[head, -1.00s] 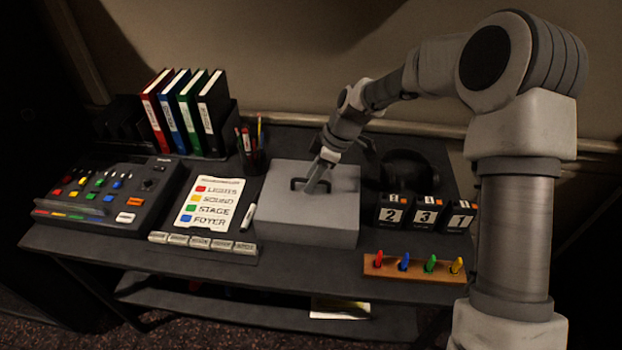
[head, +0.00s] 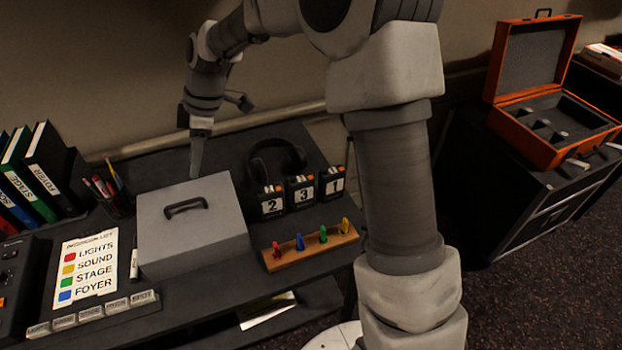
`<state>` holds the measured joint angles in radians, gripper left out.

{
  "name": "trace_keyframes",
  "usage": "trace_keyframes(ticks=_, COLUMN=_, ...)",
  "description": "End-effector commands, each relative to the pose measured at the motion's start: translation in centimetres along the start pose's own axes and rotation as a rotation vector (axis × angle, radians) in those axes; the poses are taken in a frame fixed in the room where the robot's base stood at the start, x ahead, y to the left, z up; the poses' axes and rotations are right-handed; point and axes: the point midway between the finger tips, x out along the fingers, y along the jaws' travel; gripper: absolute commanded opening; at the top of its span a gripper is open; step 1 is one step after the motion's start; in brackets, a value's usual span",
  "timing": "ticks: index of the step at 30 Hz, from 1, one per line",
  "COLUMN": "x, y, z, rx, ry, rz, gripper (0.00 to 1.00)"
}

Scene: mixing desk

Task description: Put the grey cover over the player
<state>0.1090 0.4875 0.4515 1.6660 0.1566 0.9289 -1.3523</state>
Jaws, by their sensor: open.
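The grey cover (head: 192,237) is a box with a dark handle (head: 185,206) on its top. It sits flat on the desk between the cue card and the row of pegs. No player shows; whether one is under the cover cannot be seen. My gripper (head: 196,172) is open and empty, pointing down above and behind the cover's back edge, apart from the handle.
Black headphones (head: 277,160) and numbered blocks (head: 301,192) stand right of the cover. A wooden strip with coloured pegs (head: 310,247) lies in front of them. A card (head: 88,262), marker (head: 133,264) and pen cup (head: 110,199) are left. An open orange case (head: 545,100) stands far right.

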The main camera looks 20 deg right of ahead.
Motion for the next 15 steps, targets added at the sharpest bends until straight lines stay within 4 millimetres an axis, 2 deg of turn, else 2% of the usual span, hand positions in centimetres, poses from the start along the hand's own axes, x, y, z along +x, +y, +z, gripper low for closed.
trace_keyframes(ticks=1, x=-1.5, y=-0.8, z=0.4, rx=0.040, ry=-0.027, rz=0.026, gripper=0.44)
trace_keyframes(ticks=6, x=-6.2, y=-4.1, z=2.6, rx=0.249, ry=-0.111, rz=0.128, gripper=0.44)
trace_keyframes(ticks=15, x=-13.2, y=-11.4, z=7.0, rx=0.666, ry=-0.153, rz=0.341, gripper=0.44)
